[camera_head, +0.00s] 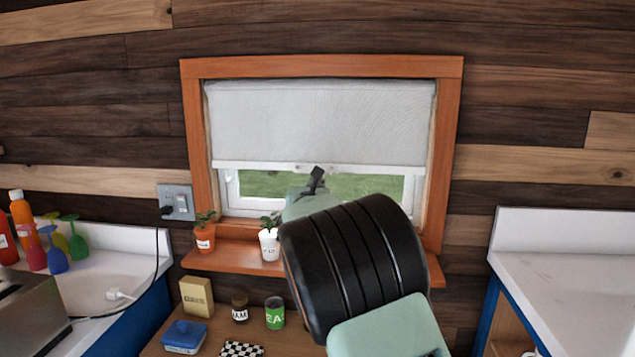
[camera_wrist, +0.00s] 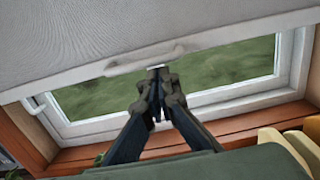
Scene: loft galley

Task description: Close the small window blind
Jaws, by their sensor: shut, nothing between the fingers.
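The white roller blind (camera_head: 320,122) hangs in the orange-brown wooden window frame (camera_head: 188,140). It covers roughly the upper two thirds of the opening, and a strip of green shows below it. In the wrist view the blind (camera_wrist: 110,40) fills the top left, with a small pull tab (camera_wrist: 145,60) on its bottom bar. My gripper (camera_head: 316,172) is at the middle of the blind's lower edge. In the wrist view its fingertips (camera_wrist: 158,75) are together just below the tab, with nothing between them. I cannot tell whether they touch the tab or bar.
The sill (camera_head: 225,262) holds an orange plant pot (camera_head: 205,238) and a white plant pot (camera_head: 269,244). My arm hides the sill's right part. Below, a wooden counter holds a blue container (camera_head: 184,336), jars and a box.

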